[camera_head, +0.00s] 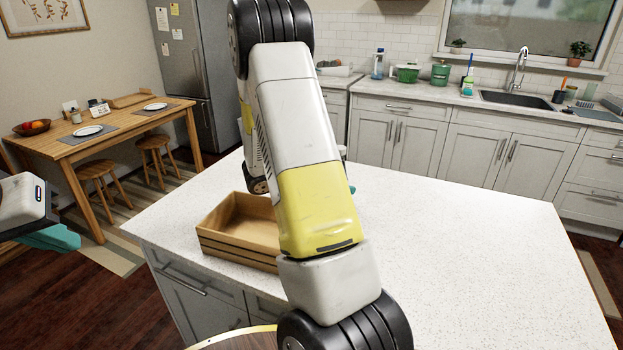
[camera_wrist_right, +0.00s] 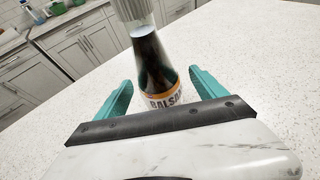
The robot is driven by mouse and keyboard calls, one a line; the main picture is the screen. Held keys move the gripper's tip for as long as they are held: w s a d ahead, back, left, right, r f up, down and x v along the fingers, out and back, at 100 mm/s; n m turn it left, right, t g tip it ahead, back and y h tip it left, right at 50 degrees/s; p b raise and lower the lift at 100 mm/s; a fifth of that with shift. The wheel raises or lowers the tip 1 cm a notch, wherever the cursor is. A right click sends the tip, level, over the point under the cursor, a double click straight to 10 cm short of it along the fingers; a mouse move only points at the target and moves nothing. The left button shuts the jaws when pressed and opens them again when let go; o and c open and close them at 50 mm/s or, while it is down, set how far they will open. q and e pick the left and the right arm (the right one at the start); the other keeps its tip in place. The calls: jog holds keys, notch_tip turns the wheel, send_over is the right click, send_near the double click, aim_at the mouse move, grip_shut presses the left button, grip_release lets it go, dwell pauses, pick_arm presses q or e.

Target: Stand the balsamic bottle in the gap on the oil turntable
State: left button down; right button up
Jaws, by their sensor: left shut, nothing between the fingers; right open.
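The balsamic bottle (camera_wrist_right: 152,62) shows in the right wrist view, dark with an orange and white label reading "BALSA". A grey ribbed piece covers its top. My right gripper (camera_wrist_right: 160,79) is open, with a teal finger on either side of the bottle; I cannot tell whether they touch it. In the head view my right arm hides the bottle and nearly all of that gripper. My left gripper (camera_head: 50,238) is shut and empty at the left edge. A round brown surface with a brass rim (camera_head: 238,338) is cut off at the bottom; I cannot tell whether it is the turntable.
A wooden crate (camera_head: 236,232) stands on the white speckled island counter (camera_head: 470,240), partly behind my right arm. The counter's right side is clear. A dining table (camera_head: 100,135) with plates and stools stands at the left. A sink counter (camera_head: 440,92) runs along the back.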

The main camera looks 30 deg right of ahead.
jog(key=x, duration=0.4)
jog(key=shift+w+r, duration=0.1)
grip_shut()
